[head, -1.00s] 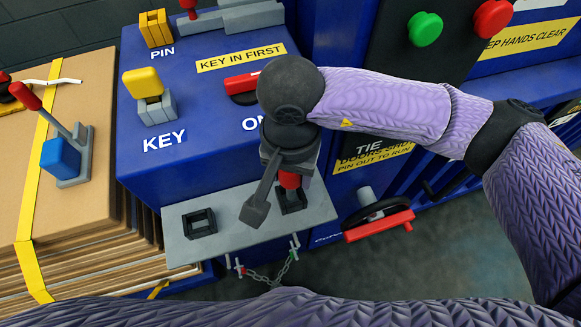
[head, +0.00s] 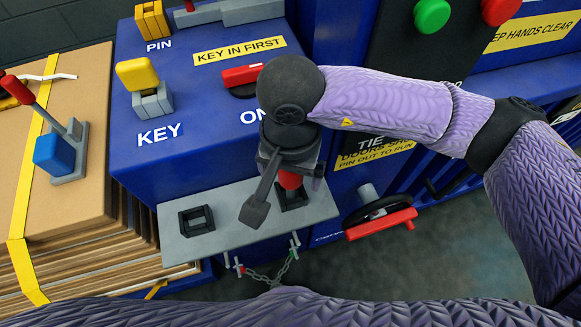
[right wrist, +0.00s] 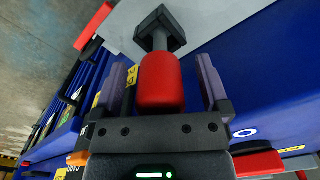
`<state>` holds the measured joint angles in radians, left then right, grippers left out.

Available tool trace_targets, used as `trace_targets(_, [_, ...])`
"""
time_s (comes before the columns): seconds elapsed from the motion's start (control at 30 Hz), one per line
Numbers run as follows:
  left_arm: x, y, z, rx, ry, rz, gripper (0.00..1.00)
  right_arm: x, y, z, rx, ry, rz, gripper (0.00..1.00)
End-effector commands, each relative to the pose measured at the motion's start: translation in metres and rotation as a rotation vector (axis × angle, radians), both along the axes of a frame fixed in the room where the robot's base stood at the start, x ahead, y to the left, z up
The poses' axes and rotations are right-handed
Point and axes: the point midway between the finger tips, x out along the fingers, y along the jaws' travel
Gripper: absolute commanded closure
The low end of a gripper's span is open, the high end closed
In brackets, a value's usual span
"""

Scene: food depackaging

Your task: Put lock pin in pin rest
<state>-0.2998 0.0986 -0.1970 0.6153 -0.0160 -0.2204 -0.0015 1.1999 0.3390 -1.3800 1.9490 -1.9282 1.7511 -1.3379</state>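The lock pin, with a red handle (head: 290,180) and a grey shaft, stands upright at a dark square socket (head: 291,198) on the right of a grey shelf. In the right wrist view the red handle (right wrist: 160,82) lies between my right gripper's fingers (right wrist: 162,72), with a gap on each side. The shaft runs down to the dark socket (right wrist: 160,24). My right gripper (head: 290,172) is over the pin, its fingers mostly hidden in the head view. A second dark square socket (head: 197,220) stands empty on the left of the shelf. My left gripper is out of view.
A blue machine (head: 205,115) with a yellow key block (head: 143,78) and a yellow pin block (head: 152,20) stands behind the shelf. A red-handled wheel (head: 381,220) is to the right. Cardboard stacks (head: 75,180) fill the left. A chain (head: 268,277) hangs below the shelf.

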Motion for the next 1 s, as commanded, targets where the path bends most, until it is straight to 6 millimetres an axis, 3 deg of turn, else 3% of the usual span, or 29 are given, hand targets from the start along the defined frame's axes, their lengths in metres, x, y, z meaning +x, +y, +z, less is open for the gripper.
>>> trace_targets(0.17, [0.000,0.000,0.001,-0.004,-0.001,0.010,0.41,0.000,0.000,0.002,0.000,-0.001,0.000,0.04])
trace_targets(0.43, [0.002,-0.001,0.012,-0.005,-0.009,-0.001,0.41,0.001,0.000,0.070,0.001,-0.005,0.000,0.04])
trace_targets(0.6, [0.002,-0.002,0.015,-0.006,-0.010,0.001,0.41,0.000,0.000,0.096,0.000,-0.002,0.000,0.04])
trace_targets(1.0, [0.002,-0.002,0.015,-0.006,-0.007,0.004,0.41,0.000,0.000,0.099,0.000,0.000,0.000,0.04])
